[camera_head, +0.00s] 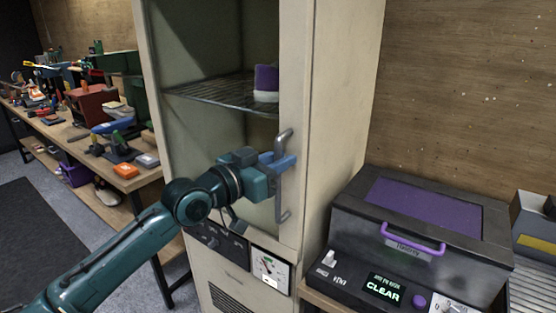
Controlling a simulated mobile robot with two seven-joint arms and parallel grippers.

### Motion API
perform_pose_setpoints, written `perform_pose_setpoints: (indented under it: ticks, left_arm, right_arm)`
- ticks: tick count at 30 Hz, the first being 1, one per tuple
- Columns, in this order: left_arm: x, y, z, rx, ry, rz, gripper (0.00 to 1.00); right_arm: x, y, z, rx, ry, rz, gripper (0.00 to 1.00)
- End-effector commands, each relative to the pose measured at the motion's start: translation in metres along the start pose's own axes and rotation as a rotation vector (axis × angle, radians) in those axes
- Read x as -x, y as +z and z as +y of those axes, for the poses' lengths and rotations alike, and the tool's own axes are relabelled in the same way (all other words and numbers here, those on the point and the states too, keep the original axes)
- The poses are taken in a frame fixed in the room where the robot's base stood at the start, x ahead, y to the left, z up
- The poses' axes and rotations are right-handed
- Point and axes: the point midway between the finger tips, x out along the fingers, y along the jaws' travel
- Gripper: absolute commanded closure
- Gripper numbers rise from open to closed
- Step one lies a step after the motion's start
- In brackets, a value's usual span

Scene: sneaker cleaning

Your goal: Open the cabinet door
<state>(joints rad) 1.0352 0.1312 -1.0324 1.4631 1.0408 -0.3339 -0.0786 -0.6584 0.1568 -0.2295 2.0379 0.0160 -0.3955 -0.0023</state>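The tall cream cabinet (317,130) stands in the middle of the view. Its door looks shut, with a see-through panel in a cream frame (293,80). A grey vertical bar handle (281,205) is on the right side of the door. My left gripper (279,166) is at the upper half of this handle, its blue fingers beside or around the bar. The fingers overlap the bar, so I cannot tell how tightly they are closed. My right gripper is not in view.
A purple and white shoe (266,83) sits on a wire shelf (215,92) inside the cabinet. A dark machine with a purple lid (425,207) stands close on the right. A cluttered workbench (122,178) is on the left. Floor (105,238) shows at left.

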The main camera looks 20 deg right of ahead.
Motion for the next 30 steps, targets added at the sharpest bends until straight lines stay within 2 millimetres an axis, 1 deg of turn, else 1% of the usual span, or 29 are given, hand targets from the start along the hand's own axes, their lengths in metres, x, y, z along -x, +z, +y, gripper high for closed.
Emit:
perform_pose_setpoints:
  ticks: [1, 7, 23, 30]
  left_arm:
    - [0.0, 0.0, 0.0, 0.0, 0.0, 0.0, 0.84]
    - [0.0, 0.0, 0.0, 0.0, 0.0, 0.0, 1.0]
    - [0.002, 0.001, 0.0, 0.0, 0.002, -0.001, 1.0]
    - [0.011, 0.003, 0.002, -0.001, 0.019, -0.002, 1.0]
  right_arm:
    - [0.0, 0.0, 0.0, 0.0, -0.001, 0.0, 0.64]
    - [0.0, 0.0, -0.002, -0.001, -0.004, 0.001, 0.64]
    - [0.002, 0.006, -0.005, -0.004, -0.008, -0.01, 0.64]
    - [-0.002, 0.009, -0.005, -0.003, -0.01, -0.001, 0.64]
